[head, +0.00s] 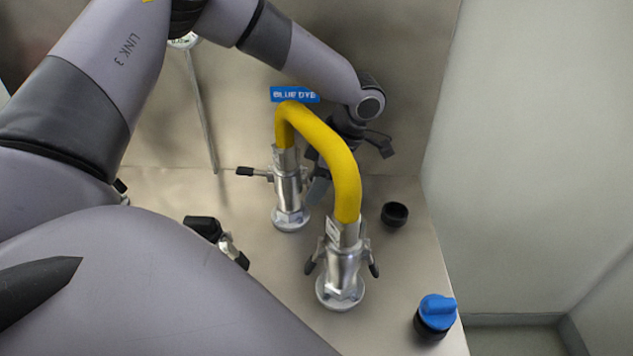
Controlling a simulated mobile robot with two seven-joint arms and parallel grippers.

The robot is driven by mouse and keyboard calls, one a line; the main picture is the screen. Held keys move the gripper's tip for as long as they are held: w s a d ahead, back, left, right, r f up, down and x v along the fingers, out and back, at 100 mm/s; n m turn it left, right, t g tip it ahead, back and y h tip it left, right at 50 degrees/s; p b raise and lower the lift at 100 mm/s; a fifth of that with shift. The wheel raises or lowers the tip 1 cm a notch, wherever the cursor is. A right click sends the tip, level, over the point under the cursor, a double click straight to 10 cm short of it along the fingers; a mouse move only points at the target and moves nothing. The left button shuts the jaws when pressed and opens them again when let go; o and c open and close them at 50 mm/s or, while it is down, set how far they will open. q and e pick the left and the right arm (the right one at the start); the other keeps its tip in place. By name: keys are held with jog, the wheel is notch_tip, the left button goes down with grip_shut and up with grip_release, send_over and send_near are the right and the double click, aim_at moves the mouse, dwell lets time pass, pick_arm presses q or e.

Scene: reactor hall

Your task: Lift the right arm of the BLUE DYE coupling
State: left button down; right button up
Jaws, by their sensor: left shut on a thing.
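A blue label reading BLUE DYE (295,95) is on the back wall, above a bent yellow hose (340,165). The hose joins a rear metal coupling (289,195) and a front metal coupling (341,275). The rear coupling's left arm (246,171) sticks out sideways with a black tip. My left gripper (319,188) reaches down behind the hose to the rear coupling's right side. It is shut, apparently on that coupling's right arm, which the hose and gripper mostly hide. The front coupling's two arms hang down along its sides. My right gripper is not in view.
A black cup-shaped cap (395,215) lies right of the hose. A blue-topped knob (437,311) stands at the bench's right edge. A black-handled fitting (204,228) is on the left, partly behind my arm. A thin rod (202,110) runs down the wall.

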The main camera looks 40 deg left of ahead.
pick_arm(q)
jog(key=shift+w+d+r+t+h, duration=0.1)
jog(key=shift+r+t+h, duration=0.15)
jog(key=shift+h, duration=0.25)
jog(key=c, duration=1)
grip_release()
jog(key=v, duration=0.7)
